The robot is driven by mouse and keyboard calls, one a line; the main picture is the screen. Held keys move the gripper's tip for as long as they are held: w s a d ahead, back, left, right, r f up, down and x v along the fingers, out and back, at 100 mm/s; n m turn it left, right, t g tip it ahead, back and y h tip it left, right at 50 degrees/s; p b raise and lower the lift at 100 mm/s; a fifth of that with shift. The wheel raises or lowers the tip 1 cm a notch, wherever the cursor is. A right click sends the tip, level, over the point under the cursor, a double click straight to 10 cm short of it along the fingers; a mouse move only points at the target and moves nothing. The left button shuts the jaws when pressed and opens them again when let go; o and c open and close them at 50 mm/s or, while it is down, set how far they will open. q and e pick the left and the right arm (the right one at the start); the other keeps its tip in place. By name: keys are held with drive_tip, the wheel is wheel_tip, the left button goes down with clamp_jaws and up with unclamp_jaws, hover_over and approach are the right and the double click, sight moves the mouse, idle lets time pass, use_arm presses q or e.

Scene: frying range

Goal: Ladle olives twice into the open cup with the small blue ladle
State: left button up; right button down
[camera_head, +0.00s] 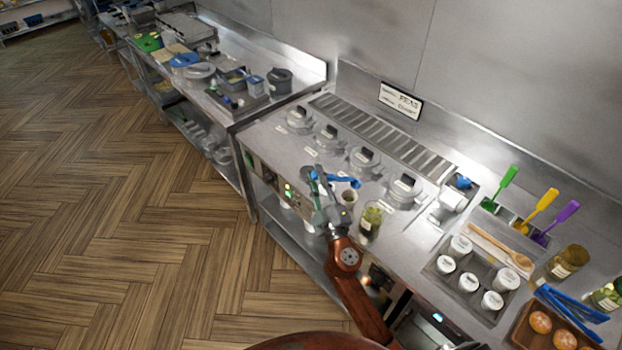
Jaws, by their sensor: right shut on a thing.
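My right gripper (320,184) reaches over the front edge of the frying range and is shut on the small blue ladle (343,181). The ladle points to the right, its far end above or just behind the open cup (349,197); I cannot tell which. The cup is small and pale and stands just right of the gripper. A glass jar of green olives (371,221) stands right of the cup, near the front edge. Whether the ladle holds olives is too small to tell. My left gripper is out of view.
Several lidded pots (364,160) sit in a row behind the cup. To the right are a tray of white-lidded jars (459,246), a wooden spoon (517,260), coloured spatulas (541,205), blue tongs (570,305) and a wooden tray (522,333). Another counter (237,118) stands further left.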

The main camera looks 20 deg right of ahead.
drive_tip(key=w+d+r+m+g+h+p, duration=0.1)
drive_tip(key=d+r+m+p, duration=0.2)
drive_tip(key=p, duration=0.7)
drive_tip(key=w+d+r+m+g+h+p, duration=0.1)
drive_tip(key=d+r+m+p, duration=0.3)
drive_tip(key=d+m+p, duration=0.4)
drive_tip(key=d+g+p, duration=0.1)
drive_tip(key=d+p, duration=0.1)
drive_tip(key=d, duration=0.2)
drive_tip(key=shift+w+d+r+m, duration=0.15)
drive_tip(key=shift+w+d+m, duration=0.1)
drive_tip(key=shift+m, duration=0.05)
